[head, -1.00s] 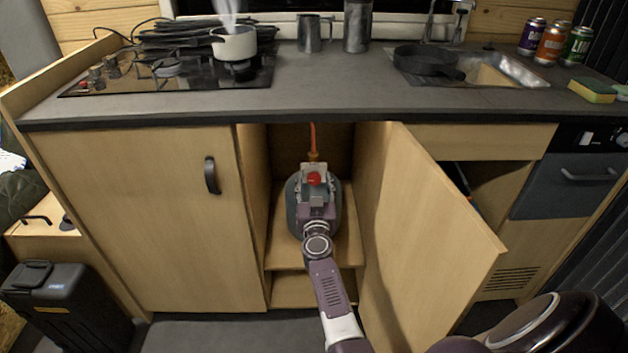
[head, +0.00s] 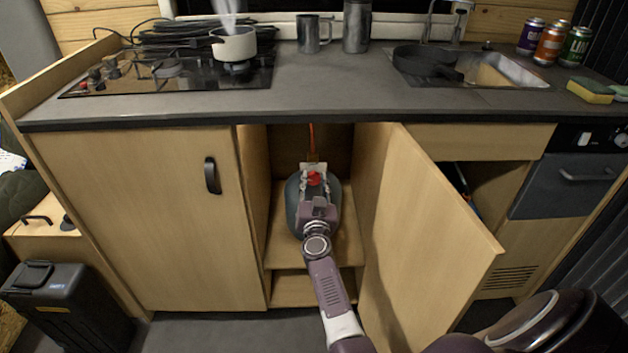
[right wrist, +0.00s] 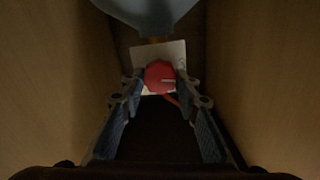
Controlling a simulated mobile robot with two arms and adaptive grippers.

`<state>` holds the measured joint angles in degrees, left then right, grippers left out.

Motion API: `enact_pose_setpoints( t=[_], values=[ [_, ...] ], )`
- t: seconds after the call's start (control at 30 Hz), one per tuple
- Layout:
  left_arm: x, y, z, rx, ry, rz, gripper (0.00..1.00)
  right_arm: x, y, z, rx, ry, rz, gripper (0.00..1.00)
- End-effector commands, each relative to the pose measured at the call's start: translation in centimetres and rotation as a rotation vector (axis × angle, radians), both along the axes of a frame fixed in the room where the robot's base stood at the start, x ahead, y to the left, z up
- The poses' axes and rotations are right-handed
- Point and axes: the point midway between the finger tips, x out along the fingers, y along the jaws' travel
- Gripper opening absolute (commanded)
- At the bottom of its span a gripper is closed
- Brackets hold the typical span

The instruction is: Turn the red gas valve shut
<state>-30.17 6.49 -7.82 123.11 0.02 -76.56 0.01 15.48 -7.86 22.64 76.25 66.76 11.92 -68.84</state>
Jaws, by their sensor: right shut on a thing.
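The red gas valve (head: 313,178) is a round knob inside the open cupboard, with a pale plate behind it. An orange hose (head: 312,138) runs up behind it. A grey-blue gas bottle (head: 293,200) stands there, partly hidden by my arm. My right gripper (head: 314,184) reaches into the cupboard and is shut on the red valve. In the right wrist view the red knob (right wrist: 160,76) sits between the two fingertips, with a pale mark on its face. My left gripper is not in view.
The open cupboard door (head: 425,220) stands just right of my arm, and the cupboard's left wall (head: 254,190) is close on the other side. The worktop (head: 330,95) overhangs above. A steaming pot (head: 233,45) is on the hob.

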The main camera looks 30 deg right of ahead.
Motion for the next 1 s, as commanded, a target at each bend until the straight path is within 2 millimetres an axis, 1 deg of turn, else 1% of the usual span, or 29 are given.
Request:
enact_pose_setpoints(
  t=[0.3, 0.5, 0.7, 1.0],
  values=[
    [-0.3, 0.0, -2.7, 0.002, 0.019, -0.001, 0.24, 0.0, -0.1, 0.1, 0.247, -0.152, 0.001, 0.05],
    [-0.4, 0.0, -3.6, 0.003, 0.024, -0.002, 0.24, -0.1, -0.2, 0.0, 0.409, -0.251, 0.0, 0.05],
    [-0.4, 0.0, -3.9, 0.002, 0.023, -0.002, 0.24, -0.1, -0.2, -0.1, 0.572, -0.351, 0.0, 0.05],
    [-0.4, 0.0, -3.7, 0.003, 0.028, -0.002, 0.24, -0.1, -0.3, -0.3, 0.815, -0.499, 0.0, 0.05]
  ],
)
